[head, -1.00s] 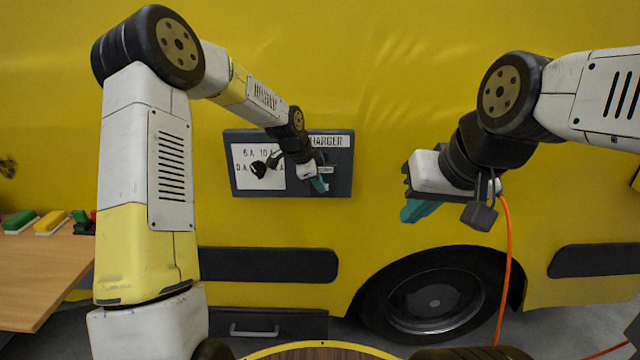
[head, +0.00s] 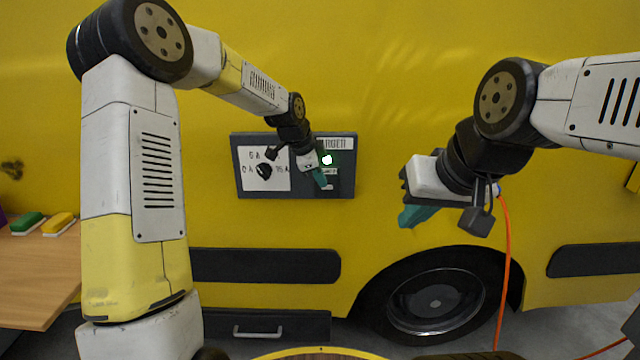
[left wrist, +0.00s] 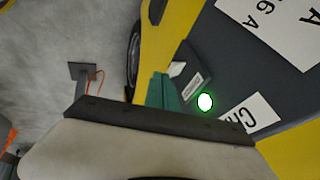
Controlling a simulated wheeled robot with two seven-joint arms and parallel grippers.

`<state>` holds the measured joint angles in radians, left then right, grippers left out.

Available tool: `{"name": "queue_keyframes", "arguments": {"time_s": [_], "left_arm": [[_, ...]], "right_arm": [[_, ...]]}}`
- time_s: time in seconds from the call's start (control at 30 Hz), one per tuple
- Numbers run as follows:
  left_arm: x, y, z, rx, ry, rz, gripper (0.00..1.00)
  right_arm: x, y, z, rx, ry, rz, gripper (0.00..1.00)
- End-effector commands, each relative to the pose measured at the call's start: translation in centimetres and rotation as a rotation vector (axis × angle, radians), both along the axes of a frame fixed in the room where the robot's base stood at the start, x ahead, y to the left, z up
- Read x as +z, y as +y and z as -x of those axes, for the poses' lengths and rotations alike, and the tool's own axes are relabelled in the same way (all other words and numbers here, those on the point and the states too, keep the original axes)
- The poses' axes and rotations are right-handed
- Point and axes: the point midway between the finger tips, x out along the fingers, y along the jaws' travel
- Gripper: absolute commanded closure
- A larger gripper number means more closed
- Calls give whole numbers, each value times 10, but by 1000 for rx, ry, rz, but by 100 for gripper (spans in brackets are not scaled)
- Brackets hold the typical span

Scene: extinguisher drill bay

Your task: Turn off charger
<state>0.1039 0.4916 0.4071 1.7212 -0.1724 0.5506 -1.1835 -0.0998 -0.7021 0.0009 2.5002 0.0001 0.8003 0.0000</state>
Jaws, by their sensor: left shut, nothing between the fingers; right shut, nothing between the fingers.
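The charger (head: 345,186) is a dark grey panel on the yellow vehicle side in the head view. It carries a white dial card with a black knob (head: 264,171) at left and a CHARGER label at upper right. A white lamp with a green glow (head: 327,159) is lit below the label; it also shows in the left wrist view (left wrist: 205,101). My left gripper (head: 321,181) is shut and empty in front of the panel's right part, covering some of it. Its teal fingers show in the left wrist view (left wrist: 163,91), beside a small dark labelled part (left wrist: 190,86). My right gripper (head: 415,215) is shut and empty, right of the panel.
An orange cable (head: 506,260) hangs near my right gripper. A wooden table (head: 40,275) at left holds a green and a yellow block. A wheel (head: 435,295) and dark trim strips lie below the panel.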

Motion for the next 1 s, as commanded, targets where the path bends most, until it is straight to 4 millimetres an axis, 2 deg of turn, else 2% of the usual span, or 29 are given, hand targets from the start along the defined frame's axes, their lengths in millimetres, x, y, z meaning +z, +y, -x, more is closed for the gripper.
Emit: {"name": "queue_keyframes", "arguments": {"time_s": [0.2,0.4,0.87,1.0], "left_arm": [[37,14,16,0,-1,0,100],[60,22,26,-2,0,1,100],[67,25,30,-2,2,1,100],[72,27,36,20,5,-3,100]], "right_arm": [[0,0,0,0,1,0,100],[0,0,0,-1,2,0,100],[0,0,0,-1,2,0,100],[2,1,-6,23,1,17,100]]}}
